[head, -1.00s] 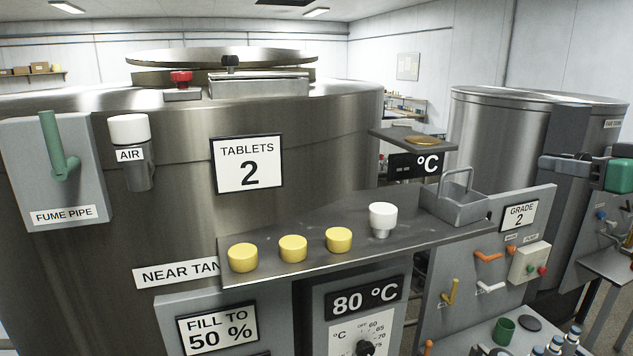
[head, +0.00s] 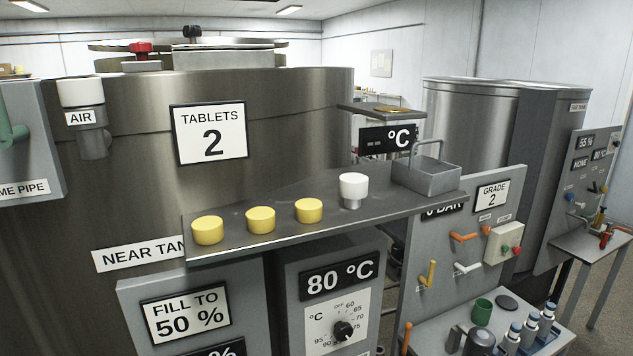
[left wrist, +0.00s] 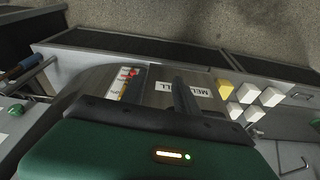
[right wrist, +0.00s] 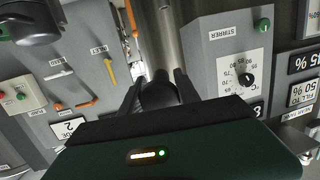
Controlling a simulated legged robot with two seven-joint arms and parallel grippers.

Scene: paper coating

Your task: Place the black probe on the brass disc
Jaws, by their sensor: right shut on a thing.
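The brass disc (head: 390,109) lies flat on a small plate above the °C display (head: 387,139), behind the long shelf in the head view. My right gripper (right wrist: 158,88) is shut on a dark rounded thing, which looks like the black probe (right wrist: 158,95); its far end is hard to make out against a grey metal column. My left gripper (left wrist: 184,98) looks shut and empty, with its fingers together over a distant bench. Neither gripper shows in the head view now, and the disc is not seen in the wrist views.
The shelf (head: 330,222) holds several yellow tablets (head: 260,220), a white-topped knob (head: 353,190) and a grey basket (head: 428,175) with a handle. A large steel tank stands behind. A bench with bottles and a green cup (head: 482,311) is at lower right.

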